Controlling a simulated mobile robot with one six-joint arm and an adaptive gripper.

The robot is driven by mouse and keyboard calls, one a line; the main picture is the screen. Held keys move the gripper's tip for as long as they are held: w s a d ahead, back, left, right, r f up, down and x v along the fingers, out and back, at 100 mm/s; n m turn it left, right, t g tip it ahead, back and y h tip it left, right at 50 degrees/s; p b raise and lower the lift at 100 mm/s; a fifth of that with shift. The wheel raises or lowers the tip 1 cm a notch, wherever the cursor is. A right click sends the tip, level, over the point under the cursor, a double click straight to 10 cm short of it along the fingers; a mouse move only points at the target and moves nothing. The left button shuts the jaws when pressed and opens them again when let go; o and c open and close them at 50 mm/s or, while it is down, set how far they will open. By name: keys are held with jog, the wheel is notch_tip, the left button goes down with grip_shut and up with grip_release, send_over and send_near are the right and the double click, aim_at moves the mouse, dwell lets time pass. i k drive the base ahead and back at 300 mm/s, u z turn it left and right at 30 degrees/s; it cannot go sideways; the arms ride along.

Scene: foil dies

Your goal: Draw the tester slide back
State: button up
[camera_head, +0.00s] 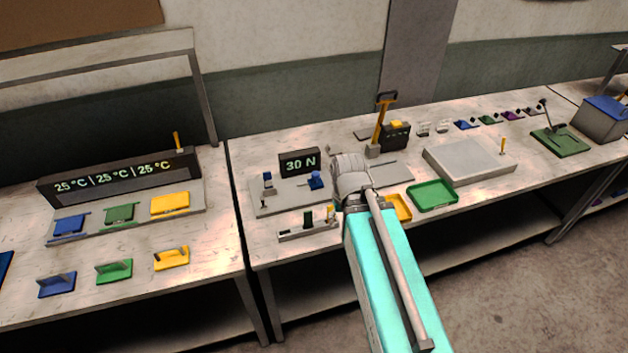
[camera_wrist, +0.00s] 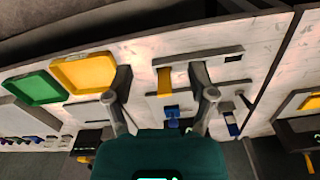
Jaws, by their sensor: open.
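The force tester stands on the middle table, with its "30 N" display (camera_head: 299,162) behind a grey base plate (camera_head: 256,208). A blue block (camera_head: 315,180), apparently the slide, sits on the plate's right part, and a second blue piece (camera_head: 267,178) is on the left. In the wrist view the right-hand blue block (camera_wrist: 172,112) shows between the fingers and the other blue piece (camera_wrist: 231,123) lies to their right. My gripper (camera_wrist: 160,78) is open and empty above this area, apart from the block as far as I can see. In the head view my wrist hides the fingers.
A grey rail (camera_head: 295,235) with black and yellow uprights lies in front of the tester. A yellow tray (camera_wrist: 85,73) and green tray (camera_head: 433,194) are to the right. A yellow-handled lever (camera_head: 380,125) stands behind. A gap separates the left table.

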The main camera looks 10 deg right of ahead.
aim_at(315, 183)
jog(key=k, duration=0.65)
jog(key=z, duration=0.3)
jog(key=i, duration=1.7)
jog(key=u, duration=0.6)
